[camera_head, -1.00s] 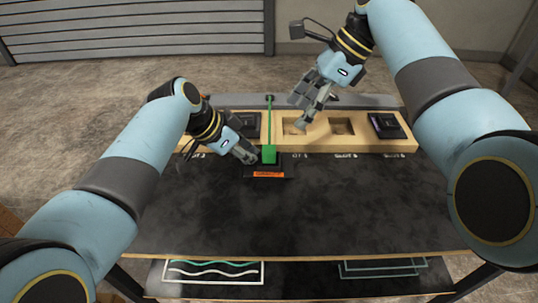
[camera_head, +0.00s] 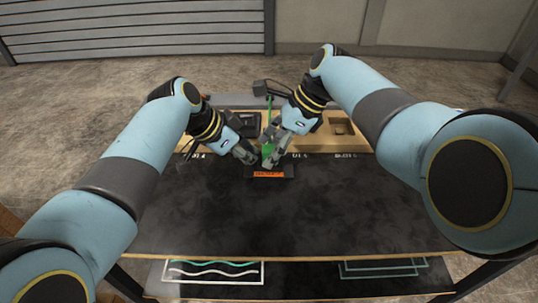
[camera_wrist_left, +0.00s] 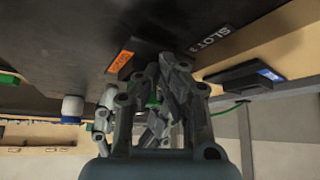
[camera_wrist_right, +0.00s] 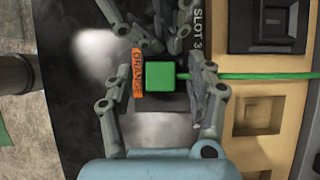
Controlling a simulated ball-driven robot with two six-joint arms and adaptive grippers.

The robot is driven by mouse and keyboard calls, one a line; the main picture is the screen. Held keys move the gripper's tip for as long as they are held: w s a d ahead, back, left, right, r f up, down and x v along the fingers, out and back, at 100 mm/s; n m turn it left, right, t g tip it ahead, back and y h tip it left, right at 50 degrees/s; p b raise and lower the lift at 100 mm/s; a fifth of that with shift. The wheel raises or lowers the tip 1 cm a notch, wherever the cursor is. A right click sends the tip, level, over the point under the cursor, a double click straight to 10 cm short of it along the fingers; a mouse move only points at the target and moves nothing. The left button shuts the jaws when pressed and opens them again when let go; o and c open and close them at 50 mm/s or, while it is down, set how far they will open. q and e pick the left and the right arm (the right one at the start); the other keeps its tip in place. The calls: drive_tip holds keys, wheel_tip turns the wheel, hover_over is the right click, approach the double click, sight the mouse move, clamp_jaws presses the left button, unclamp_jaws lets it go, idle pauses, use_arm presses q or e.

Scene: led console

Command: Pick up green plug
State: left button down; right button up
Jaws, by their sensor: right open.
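The green plug (camera_head: 267,150) stands on a black base with an orange label (camera_head: 267,174) near the back of the dark table. A green cable (camera_head: 270,110) runs from it towards the back. My right gripper (camera_head: 269,159) is open at the plug. In the right wrist view the plug (camera_wrist_right: 160,76) lies between its spread fingers, with gaps on both sides. My left gripper (camera_head: 248,154) is just left of the plug. In the left wrist view its fingers (camera_wrist_left: 157,75) partly hide what lies between them, and I cannot tell how far apart they are.
A wooden rack (camera_head: 316,137) with recesses stands along the back edge, behind slot labels. A black module (camera_wrist_right: 265,22) sits in one recess. The front of the dark tabletop (camera_head: 280,215) is clear. The two grippers are very close together.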

sight(272, 148)
clamp_jaws()
wheel_tip(272, 148, up, 10)
drive_tip(key=shift+f, duration=0.65)
idle(0.4)
drive_tip(key=shift+r, duration=0.1)
